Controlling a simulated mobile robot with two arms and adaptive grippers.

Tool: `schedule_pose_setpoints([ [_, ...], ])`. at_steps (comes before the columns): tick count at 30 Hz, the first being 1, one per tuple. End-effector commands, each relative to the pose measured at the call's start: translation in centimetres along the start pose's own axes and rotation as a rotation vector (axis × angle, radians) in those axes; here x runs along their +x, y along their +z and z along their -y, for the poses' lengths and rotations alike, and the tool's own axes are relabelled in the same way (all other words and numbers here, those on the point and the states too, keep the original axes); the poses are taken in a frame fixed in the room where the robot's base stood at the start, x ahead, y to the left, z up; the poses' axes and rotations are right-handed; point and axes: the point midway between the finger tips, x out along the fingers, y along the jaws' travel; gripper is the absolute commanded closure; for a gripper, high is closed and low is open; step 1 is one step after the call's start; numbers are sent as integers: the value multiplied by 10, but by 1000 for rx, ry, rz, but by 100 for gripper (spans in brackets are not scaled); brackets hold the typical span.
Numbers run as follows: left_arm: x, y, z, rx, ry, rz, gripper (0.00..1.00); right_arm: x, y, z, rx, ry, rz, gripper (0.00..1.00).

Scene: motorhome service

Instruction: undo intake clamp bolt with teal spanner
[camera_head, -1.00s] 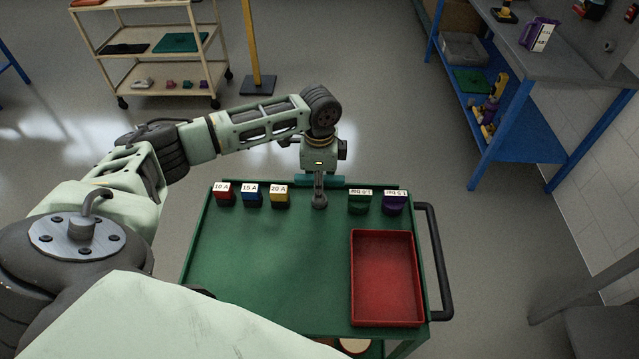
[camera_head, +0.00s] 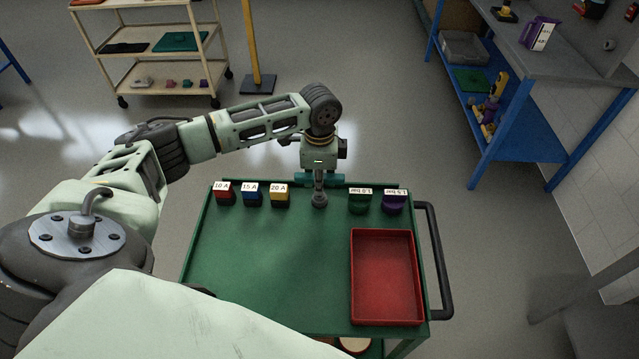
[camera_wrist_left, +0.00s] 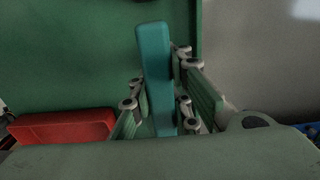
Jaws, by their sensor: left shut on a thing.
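My left gripper (camera_head: 318,178) is over the far edge of the green cart, at the end of the arm that comes in from the left. In the left wrist view its fingers (camera_wrist_left: 165,112) are closed around the teal spanner (camera_wrist_left: 154,62), a long flat bar. In the head view only a little teal of the spanner (camera_head: 338,180) shows beside the gripper. A small grey rounded piece (camera_head: 319,200) shows just below the gripper; I cannot tell whether it belongs to the intake clamp bolt. My right gripper is not in view.
On the green cart (camera_head: 265,265) stand red, blue and yellow blocks (camera_head: 252,196) left of the gripper, and green and purple ones (camera_head: 394,204) right. A red tray (camera_head: 354,280) lies front right. The cart's middle is clear. A blue workbench (camera_head: 520,130) stands back right.

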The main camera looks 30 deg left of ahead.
Motion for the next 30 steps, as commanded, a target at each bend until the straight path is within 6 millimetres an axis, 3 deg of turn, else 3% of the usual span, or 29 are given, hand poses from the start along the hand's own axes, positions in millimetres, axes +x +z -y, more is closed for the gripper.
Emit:
schedule_pose_setpoints([
  [8,-14,-1,1,-1,-3,-3,100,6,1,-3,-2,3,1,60],
  [13,-40,-1,1,1,-4,-4,100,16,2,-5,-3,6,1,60],
  [24,-89,-66,-52,5,-2,-5,100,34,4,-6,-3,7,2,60],
  [30,-105,-85,-68,2,0,-3,100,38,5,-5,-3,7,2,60],
])
